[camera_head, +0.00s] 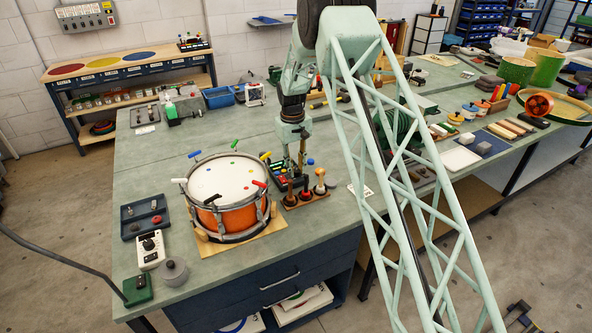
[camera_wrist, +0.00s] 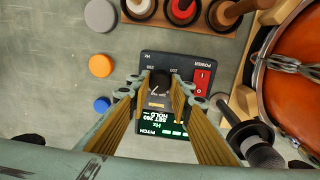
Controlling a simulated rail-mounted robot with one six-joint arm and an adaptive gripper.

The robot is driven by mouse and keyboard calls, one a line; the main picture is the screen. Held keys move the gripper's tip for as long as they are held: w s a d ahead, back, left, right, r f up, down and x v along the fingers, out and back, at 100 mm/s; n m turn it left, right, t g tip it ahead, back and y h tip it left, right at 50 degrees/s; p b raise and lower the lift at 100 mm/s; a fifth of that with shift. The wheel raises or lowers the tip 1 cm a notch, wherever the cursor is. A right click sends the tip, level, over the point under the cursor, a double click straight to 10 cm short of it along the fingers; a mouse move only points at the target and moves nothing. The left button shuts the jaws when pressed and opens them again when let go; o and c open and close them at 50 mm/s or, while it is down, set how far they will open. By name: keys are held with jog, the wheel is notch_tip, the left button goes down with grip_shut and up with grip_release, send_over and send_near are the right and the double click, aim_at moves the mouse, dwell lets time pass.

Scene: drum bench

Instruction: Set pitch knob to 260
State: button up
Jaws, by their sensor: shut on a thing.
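The pitch box is a dark unit with a black pitch knob (camera_wrist: 160,80), a green-lit display (camera_wrist: 164,130) and a red power switch (camera_wrist: 202,79). It appears upside down in the wrist view. The display carries the words PITCH, Hz, SET 260 and HOLD; its large digits are partly hidden by my fingers. My gripper (camera_wrist: 161,88) is shut on the knob, one finger on each side. A pale mark shows on the knob, but its exact reading is unclear.
An orange drum (camera_head: 230,198) on a wooden base stands close by. A wooden rack (camera_head: 308,196) with red, black and tan-handled tools is beside the box. Grey, orange and blue discs (camera_wrist: 101,65) lie on the bench near the box.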

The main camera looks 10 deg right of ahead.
jog(key=shift+m, duration=0.9)
jog(key=o, duration=0.8)
jog(key=shift+o, duration=0.2)
notch_tip(320, 180, up, 12)
jog(key=shift+a, duration=0.35)
dwell(0.3)
